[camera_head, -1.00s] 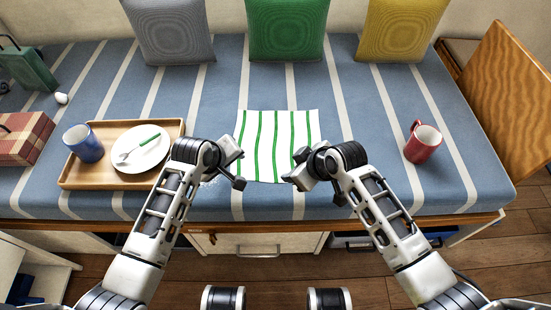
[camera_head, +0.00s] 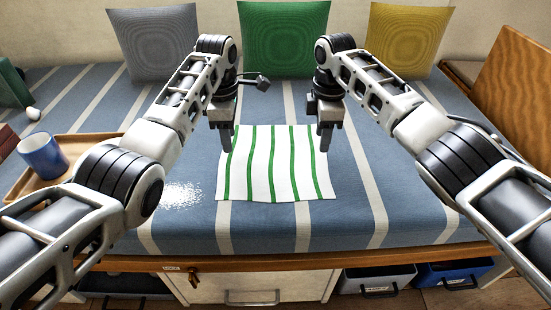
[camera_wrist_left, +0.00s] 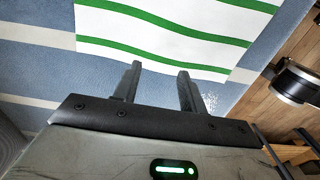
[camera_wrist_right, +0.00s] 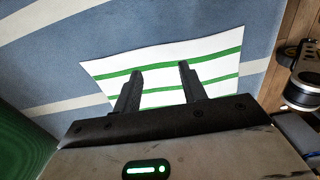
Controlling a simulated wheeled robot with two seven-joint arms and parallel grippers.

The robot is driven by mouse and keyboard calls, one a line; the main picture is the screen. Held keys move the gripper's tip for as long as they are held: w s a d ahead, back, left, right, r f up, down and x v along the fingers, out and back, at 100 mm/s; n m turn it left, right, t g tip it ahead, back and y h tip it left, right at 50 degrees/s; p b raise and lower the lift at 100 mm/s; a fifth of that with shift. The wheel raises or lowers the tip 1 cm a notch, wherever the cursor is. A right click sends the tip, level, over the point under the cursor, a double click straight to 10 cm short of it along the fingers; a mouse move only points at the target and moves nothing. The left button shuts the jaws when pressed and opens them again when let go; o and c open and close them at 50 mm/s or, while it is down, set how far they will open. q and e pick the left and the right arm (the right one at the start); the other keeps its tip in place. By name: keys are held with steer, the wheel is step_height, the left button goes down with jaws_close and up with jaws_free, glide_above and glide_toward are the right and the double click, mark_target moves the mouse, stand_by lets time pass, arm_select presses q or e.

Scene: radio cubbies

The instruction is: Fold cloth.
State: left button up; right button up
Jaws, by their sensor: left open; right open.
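The cloth (camera_head: 277,165) is white with green stripes and lies flat on the blue striped bench cushion. My left gripper (camera_head: 226,148) points down by the cloth's far left corner, with its fingers apart and empty. In the left wrist view the cloth (camera_wrist_left: 165,38) lies beyond the open fingertips (camera_wrist_left: 160,68). My right gripper (camera_head: 325,148) points down by the cloth's far right corner, also open and empty. In the right wrist view its fingertips (camera_wrist_right: 160,68) appear over the cloth (camera_wrist_right: 210,68). I cannot tell whether either gripper touches the cloth.
A blue mug (camera_head: 43,156) stands on a wooden tray (camera_head: 80,143) at left. White specks (camera_head: 182,194) lie left of the cloth. A wooden panel (camera_head: 512,80) is at right.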

mark_target(231, 157)
arm_select(q)
steer(key=shift+f, duration=2.15)
arm_select(e)
steer(key=shift+f, duration=2.15)
arm_select(q)
steer(key=shift+f, duration=0.15)
arm_select(e)
steer(key=shift+f, duration=0.15)
arm_select(q)
jaws_close()
arm_select(e)
jaws_close()
